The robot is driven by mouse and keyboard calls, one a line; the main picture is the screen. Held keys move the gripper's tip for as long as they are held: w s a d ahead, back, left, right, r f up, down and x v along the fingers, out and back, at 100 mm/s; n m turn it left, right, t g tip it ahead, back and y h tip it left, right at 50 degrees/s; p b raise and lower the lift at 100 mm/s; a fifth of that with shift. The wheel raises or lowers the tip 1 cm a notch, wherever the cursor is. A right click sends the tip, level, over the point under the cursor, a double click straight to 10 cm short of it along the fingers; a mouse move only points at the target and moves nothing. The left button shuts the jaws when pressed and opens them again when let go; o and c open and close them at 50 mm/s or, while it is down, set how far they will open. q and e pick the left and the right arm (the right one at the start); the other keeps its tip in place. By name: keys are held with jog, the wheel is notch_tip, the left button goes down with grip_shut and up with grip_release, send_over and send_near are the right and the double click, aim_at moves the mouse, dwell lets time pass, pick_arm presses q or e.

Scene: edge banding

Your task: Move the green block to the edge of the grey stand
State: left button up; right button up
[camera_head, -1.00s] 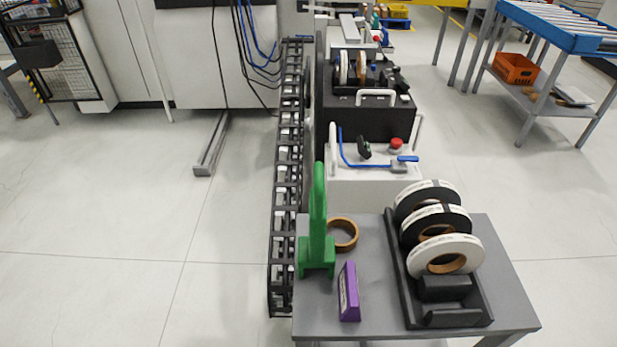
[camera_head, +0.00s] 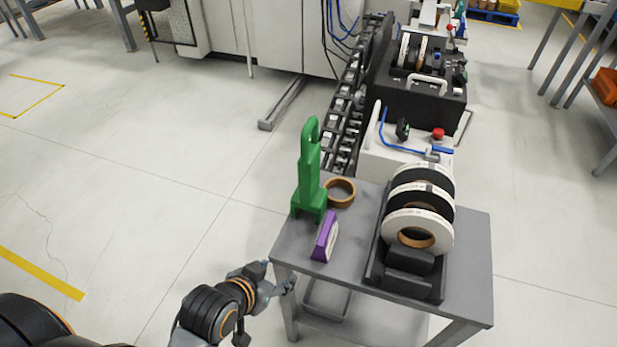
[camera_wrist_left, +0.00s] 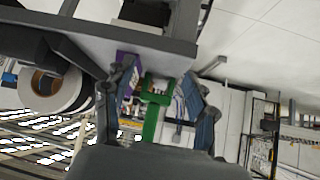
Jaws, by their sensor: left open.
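The green block (camera_head: 308,190), a tall piece with a looped handle and wide foot, stands upright at the far left corner of the grey stand (camera_head: 352,238). My left gripper (camera_head: 277,276) is beside the stand's near left corner, apart from the block. In the left wrist view its two fingers (camera_wrist_left: 160,88) are spread and empty, with the green block (camera_wrist_left: 151,120) seen between them at a distance. The stand shows along the top of that view. My right gripper is not in view.
A purple block (camera_head: 325,237) stands near the green block, and a brown tape ring (camera_head: 341,192) lies beside it. A black holder (camera_head: 405,286) with several tape rolls fills the stand's right side. The machine (camera_head: 414,150) is behind. Floor on the left is clear.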

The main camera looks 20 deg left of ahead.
pick_arm(q)
jog(key=w+d+r+t, duration=0.1)
jog(key=w+r+t, duration=0.4)
jog(key=w+r, duration=0.15)
jog(key=n+t+y, duration=0.1)
jog(key=n+t, duration=0.1)
jog(key=t, duration=0.2)
send_near(310, 151)
jog(key=w+p, duration=0.1)
jog(key=w, duration=0.1)
jog(key=w+f, duration=0.1)
jog(key=w, duration=0.2)
jog(key=shift+a+p, duration=0.15)
jog(key=shift+p, duration=0.25)
jog(key=w, duration=0.1)
jog(key=w+p, duration=0.1)
jog(key=w, duration=0.2)
jog(key=shift+w+d+p, duration=0.25)
jog(key=shift+w+p, duration=0.1)
jog(key=shift+w, duration=0.05)
jog(key=shift+w+f, duration=0.1)
jog(key=shift+w, duration=0.1)
grip_shut()
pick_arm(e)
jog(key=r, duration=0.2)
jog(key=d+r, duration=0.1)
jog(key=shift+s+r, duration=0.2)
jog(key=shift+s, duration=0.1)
